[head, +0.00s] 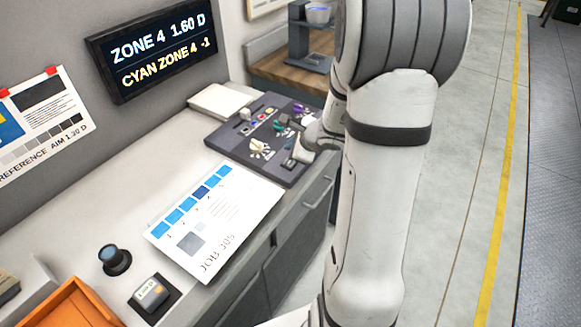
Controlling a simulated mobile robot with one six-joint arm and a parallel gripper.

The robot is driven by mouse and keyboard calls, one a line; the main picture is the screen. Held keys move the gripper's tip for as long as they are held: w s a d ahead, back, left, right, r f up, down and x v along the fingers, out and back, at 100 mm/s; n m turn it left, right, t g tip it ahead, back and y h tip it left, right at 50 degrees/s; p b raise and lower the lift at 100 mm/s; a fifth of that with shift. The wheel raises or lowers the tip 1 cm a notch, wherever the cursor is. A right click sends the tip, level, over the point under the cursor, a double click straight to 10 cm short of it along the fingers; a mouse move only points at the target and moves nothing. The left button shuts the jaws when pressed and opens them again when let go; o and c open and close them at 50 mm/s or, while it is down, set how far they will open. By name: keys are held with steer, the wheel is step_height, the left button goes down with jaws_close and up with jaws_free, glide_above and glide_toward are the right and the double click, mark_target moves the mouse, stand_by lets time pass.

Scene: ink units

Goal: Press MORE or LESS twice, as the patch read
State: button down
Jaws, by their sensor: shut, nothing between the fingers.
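The dark control panel (230,140) lies on the counter, with small coloured buttons and several knobs. My gripper (291,161) is at the panel's right side, shut and empty; my arm hides part of that side. I cannot read which keys are MORE and LESS, nor tell whether the gripper touches one. The wall display (152,50) reads "ZONE 4 1.60 D" and, in yellow, "CYAN ZONE 4 -1". The printed sheet (228,232) marked JOB 305 has a row of numbered blue patches, one darker. The reference card (40,118) reads AIM 1.30 D.
A small meter (150,294) sits on a dark pad at the counter's front, beside a dark round knob-like object (115,260). An orange tray (72,305) is at lower left. A white paper stack (218,101) lies behind the panel. Open floor is to the right.

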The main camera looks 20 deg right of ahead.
mark_target(292, 164)
steer(key=shift+f+b, duration=1.4)
steer(key=shift+f, duration=0.3)
stand_by(0.6)
steer(key=shift+f, duration=0.1)
steer(key=shift+s+f+b, duration=0.1)
steer(key=shift+f+b, duration=0.2)
steer(key=shift+b, duration=0.35)
steer(key=shift+f+b, duration=0.5)
steer(key=shift+b, duration=0.15)
stand_by(0.5)
steer(key=shift+r, duration=0.1)
steer(key=shift+r+p, duration=0.65)
steer(key=shift+r, duration=0.15)
